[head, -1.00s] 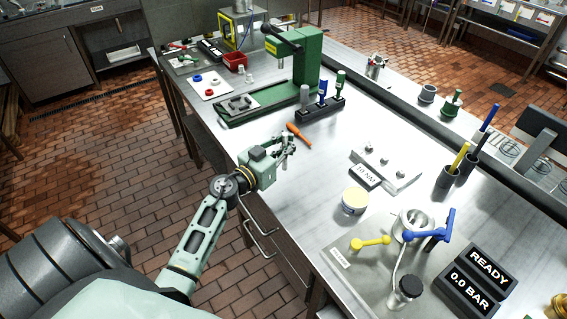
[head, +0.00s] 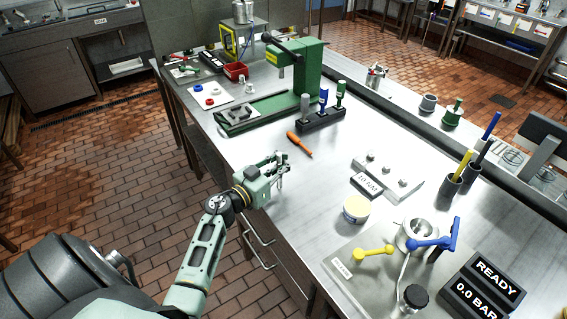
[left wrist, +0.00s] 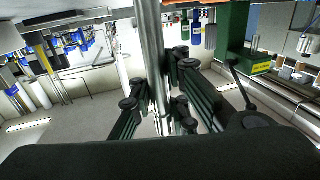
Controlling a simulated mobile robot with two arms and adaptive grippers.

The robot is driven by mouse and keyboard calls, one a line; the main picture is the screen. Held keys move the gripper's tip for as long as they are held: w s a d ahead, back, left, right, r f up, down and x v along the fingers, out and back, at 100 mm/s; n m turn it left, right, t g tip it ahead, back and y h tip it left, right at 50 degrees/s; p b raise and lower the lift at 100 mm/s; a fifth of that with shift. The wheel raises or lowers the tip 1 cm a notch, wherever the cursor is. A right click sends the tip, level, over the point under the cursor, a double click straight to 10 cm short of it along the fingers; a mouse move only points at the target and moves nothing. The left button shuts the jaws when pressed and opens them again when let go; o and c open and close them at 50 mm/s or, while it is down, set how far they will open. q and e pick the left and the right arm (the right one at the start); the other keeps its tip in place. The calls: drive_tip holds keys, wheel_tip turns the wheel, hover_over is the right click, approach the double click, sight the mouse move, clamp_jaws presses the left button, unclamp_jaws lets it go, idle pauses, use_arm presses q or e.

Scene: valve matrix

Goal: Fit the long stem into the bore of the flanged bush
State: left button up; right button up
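My left gripper (head: 280,170) is over the front edge of the bench, near the orange screwdriver. In the left wrist view its dark fingers (left wrist: 158,92) close on both sides of a bright steel rod, which looks like the long stem (left wrist: 150,38). The rod runs out of the top of that view. In the head view the rod is too small to make out clearly. A grey collared cylinder (head: 429,102), possibly the flanged bush, stands on the far strip of the bench, well apart from my gripper. Its bore is hard to see. My right gripper is out of view.
A green press (head: 300,70) and a black rack (head: 320,121) with upright pins stand behind. The orange screwdriver (head: 299,144) lies on the bench. A cream-lidded tub (head: 356,209), yellow-handled valve (head: 373,252) and display blocks (head: 484,285) stand right.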

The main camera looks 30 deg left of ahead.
use_arm(q)
drive_tip(key=o, duration=0.5)
drive_tip(key=shift+r, duration=0.1)
